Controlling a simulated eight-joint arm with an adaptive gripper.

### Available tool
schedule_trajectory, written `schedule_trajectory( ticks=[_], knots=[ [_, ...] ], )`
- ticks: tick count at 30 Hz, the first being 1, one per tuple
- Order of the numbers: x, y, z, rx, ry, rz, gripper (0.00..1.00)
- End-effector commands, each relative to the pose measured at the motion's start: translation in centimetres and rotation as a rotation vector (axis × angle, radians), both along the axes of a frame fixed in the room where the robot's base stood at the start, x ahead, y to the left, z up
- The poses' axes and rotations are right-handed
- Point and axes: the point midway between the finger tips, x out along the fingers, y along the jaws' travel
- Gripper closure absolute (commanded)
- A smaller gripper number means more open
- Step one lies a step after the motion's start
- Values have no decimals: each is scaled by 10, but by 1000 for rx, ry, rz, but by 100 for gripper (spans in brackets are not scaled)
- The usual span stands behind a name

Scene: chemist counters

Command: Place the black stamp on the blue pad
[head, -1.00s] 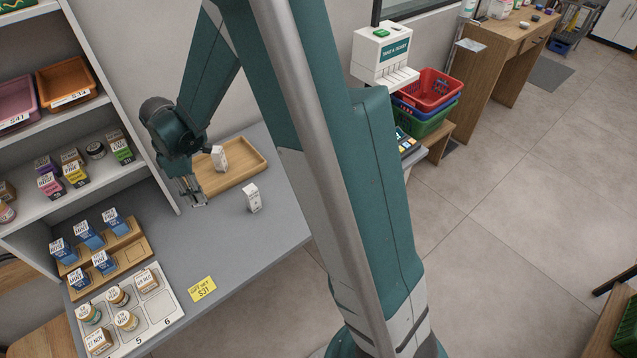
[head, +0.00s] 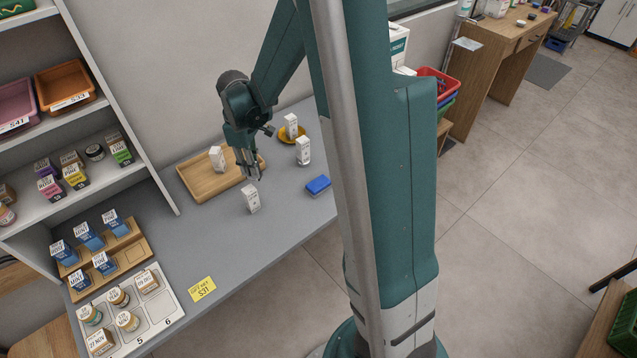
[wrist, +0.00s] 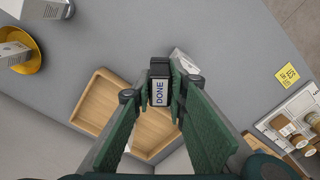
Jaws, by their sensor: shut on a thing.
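My gripper (wrist: 161,100) is shut on the black stamp (wrist: 160,68) in the wrist view, with a white label reading DONE between the fingertips. In the head view my gripper (head: 251,174) hangs over the grey counter, in front of the wooden tray and behind a white box; the stamp is too small to make out there. The blue pad (head: 318,185) lies on the counter to the right of my gripper, near the counter's right edge. Nothing is seen on top of it. It does not show in the wrist view.
A white box (head: 251,199) stands close to my gripper. A wooden tray (head: 196,192) holds another white box. The counter between gripper and pad is clear.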

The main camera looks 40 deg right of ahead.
Motion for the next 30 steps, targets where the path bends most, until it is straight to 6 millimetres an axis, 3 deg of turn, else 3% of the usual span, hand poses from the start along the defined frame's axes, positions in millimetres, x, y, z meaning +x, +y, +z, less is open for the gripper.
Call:
schedule_trajectory(
  ticks=[21,30],
  knots=[
    [-66,-146,11,0,0,-436,96],
    [-93,-187,14,0,0,-579,96]
  ],
)
